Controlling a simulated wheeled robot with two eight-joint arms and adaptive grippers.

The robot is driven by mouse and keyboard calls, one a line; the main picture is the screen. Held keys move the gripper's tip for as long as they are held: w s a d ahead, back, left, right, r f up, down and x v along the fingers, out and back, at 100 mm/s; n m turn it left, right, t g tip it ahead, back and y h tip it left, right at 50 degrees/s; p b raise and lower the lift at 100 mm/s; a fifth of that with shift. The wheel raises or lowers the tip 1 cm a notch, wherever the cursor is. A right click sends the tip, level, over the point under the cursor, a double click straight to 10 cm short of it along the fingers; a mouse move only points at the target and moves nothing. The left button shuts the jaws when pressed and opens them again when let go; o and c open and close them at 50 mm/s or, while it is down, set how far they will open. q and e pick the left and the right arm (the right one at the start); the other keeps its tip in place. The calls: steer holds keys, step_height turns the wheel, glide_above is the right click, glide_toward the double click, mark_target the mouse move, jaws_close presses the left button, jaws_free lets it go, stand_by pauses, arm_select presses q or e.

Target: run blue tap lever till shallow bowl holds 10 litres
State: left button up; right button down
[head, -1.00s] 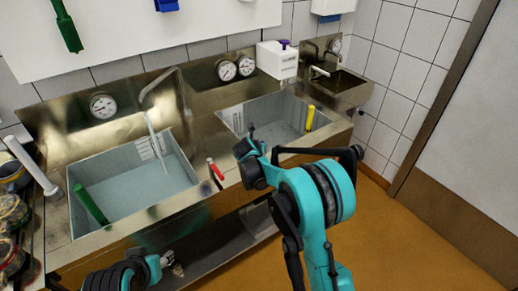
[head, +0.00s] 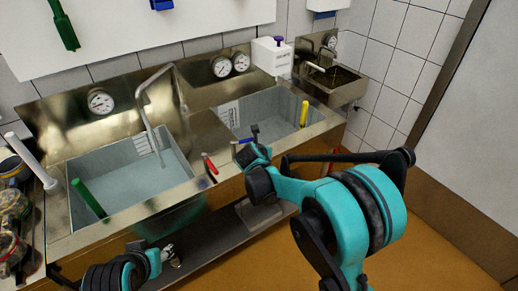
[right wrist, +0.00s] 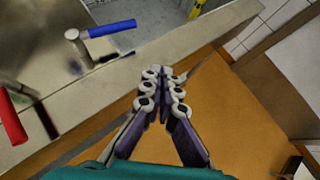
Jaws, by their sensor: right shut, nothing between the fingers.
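The blue tap lever (head: 243,141) sits on the counter's front rim before the right basin (head: 270,113); it also shows at the upper left of the right wrist view (right wrist: 112,28). A red lever (head: 209,163) is left of it. The left basin (head: 130,173) has a bent spout (head: 148,105) over it. Both basins have scale marks on a wall; I cannot tell their water levels or which is shallower. My right gripper (right wrist: 163,88) is shut and empty, off the counter edge and apart from the blue lever. My left gripper (head: 170,255) hangs low before the counter; its fingers are unclear.
A green stick (head: 89,199) stands in the left basin and a yellow one (head: 304,113) in the right. A white box (head: 272,56) and dial gauges (head: 221,67) are behind. A small sink (head: 337,85) is at the back right. Jars crowd the far left. The orange floor is clear.

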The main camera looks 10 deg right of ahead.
steer(key=w+d+r+n+t+b, duration=0.1)
steer(key=w+d+r+n+t, duration=0.2)
steer(key=d+r+n+t, duration=0.45)
steer(key=s+a+f+n+g+y+b, duration=0.1)
steer(key=s+a+f+n+y, duration=0.25)
steer(key=f+n, duration=0.4)
steer(key=s+a+f+n+y, duration=0.2)
steer(key=a+f+n+y, duration=0.15)
steer(key=n, duration=0.65)
steer(key=b+x, duration=0.1)
steer(key=x, duration=0.3)
steer(key=b+x, duration=0.1)
steer(key=x, duration=0.3)
steer(key=b+x, duration=0.1)
steer(key=x, duration=0.3)
steer(key=shift+w+a+f, duration=0.15)
steer(key=shift+a+f, duration=0.1)
steer(key=shift+a, duration=0.05)
steer(key=shift+w+a, duration=0.1)
steer(key=shift+w, duration=0.6)
steer(key=shift+b, duration=0.3)
